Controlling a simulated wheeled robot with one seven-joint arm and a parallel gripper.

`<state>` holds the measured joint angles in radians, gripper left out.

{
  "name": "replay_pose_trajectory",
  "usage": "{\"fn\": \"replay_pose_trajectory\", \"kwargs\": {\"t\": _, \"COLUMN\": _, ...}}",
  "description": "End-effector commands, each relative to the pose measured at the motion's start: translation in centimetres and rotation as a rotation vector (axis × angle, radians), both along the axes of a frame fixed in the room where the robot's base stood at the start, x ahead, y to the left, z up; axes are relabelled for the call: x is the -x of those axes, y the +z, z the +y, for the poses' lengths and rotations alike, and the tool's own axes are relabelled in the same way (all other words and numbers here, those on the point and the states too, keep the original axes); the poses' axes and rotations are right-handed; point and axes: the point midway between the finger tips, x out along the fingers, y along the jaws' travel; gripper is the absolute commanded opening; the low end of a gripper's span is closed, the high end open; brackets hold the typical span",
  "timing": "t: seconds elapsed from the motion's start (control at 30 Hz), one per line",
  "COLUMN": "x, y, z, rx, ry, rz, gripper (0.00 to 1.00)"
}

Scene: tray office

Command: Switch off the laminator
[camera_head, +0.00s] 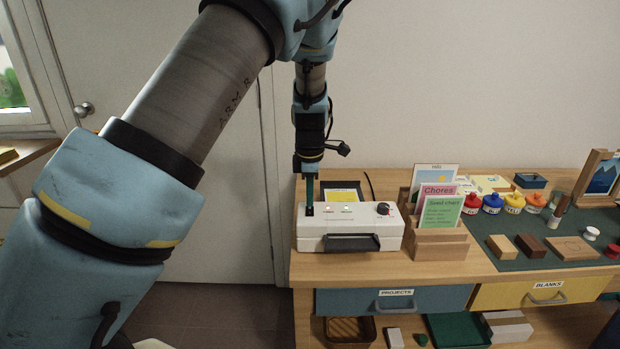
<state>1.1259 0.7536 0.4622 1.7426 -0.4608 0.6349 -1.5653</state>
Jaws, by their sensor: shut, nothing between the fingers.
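The laminator (349,225) is a white box with a dark handle-like slot part on its front, standing at the left end of the wooden bench. Its top carries a black knob (383,209) at the right and small red and green marks in the middle. My gripper (309,207) points straight down at the top left of the laminator, over a small black part there. The fingers look shut and empty. The gripper tip hides most of that black part, so I cannot tell whether they touch or which way a switch is set.
A wooden rack (435,240) with upright cards stands close to the laminator's right. A yellow-and-black sheet (342,192) lies behind the laminator. Drawers (395,300) sit below the bench top.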

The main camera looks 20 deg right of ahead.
Motion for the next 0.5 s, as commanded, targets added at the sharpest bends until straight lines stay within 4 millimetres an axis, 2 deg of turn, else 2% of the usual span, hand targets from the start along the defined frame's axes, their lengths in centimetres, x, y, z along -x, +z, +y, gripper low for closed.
{"fn": "replay_pose_trajectory", "kwargs": {"t": 0.2, "x": -0.13, "y": -1.11, "z": -0.07, "rx": 0.001, "ry": 0.001, "rz": 0.0, "gripper": 0.0}}
{"fn": "replay_pose_trajectory", "kwargs": {"t": 0.5, "x": -0.15, "y": -1.2, "z": -0.09, "rx": 0.001, "ry": 0.001, "rz": 0.0, "gripper": 0.0}}
